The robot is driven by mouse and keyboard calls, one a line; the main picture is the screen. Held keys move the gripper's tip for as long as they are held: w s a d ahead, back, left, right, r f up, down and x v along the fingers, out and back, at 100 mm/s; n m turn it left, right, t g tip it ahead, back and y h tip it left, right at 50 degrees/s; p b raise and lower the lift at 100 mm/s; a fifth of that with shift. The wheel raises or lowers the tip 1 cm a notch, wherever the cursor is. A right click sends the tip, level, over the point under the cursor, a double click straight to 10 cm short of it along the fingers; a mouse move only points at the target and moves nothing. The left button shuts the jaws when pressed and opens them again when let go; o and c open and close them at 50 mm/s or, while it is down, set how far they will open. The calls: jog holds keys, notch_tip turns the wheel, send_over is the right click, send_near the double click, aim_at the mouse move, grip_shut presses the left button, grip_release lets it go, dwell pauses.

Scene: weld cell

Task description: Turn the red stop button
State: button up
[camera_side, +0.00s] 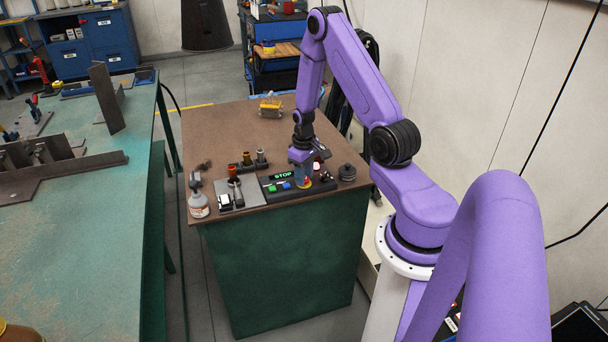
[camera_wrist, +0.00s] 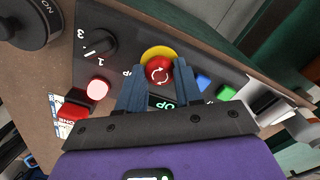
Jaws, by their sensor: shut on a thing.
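The red stop button (camera_wrist: 159,70) has white turning arrows on its top and a yellow ring (camera_wrist: 152,52) around its base. It sits on a dark control panel (camera_wrist: 125,52). My gripper (camera_wrist: 158,78) is over the panel, with one finger on each side of the button, shut on it. The panel's green STOP display (camera_side: 283,176) shows lit there.
A spray bottle (camera_side: 198,203) stands at the table's left front. The brown tabletop (camera_side: 215,135) is largely clear behind.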

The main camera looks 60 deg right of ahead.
jog(key=m, duration=0.4)
jog(key=shift+m, duration=0.4)
dwell(0.4)
jog(key=o, duration=1.1)
jog(key=shift+c, duration=0.2)
notch_tip(320, 180, up, 17)
jog(key=shift+r, duration=0.2)
